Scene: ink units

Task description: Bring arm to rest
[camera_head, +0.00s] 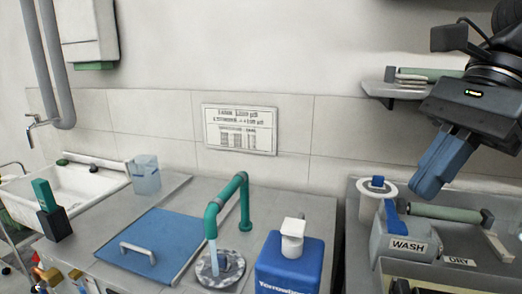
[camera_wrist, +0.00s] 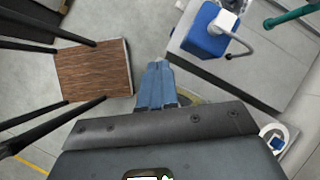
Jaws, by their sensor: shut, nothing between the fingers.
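My gripper (camera_head: 428,196) is at the right of the head view, raised above the right-hand counter and pointing down and to the left. Its blue-grey fingers are together with nothing between them. In the wrist view the closed fingers (camera_wrist: 157,68) point up the picture, over the floor beside the counter. In the head view the fingers are close to the grey WASH bottle (camera_head: 396,241) in the picture; I cannot tell the gap in depth.
A blue bottle with a white pump (camera_head: 287,268) stands at the counter front. A teal tap (camera_head: 243,190) runs water over a small round drain. A wall shelf (camera_head: 395,90) is behind my arm. A wooden-seated stool (camera_wrist: 93,72) stands on the floor.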

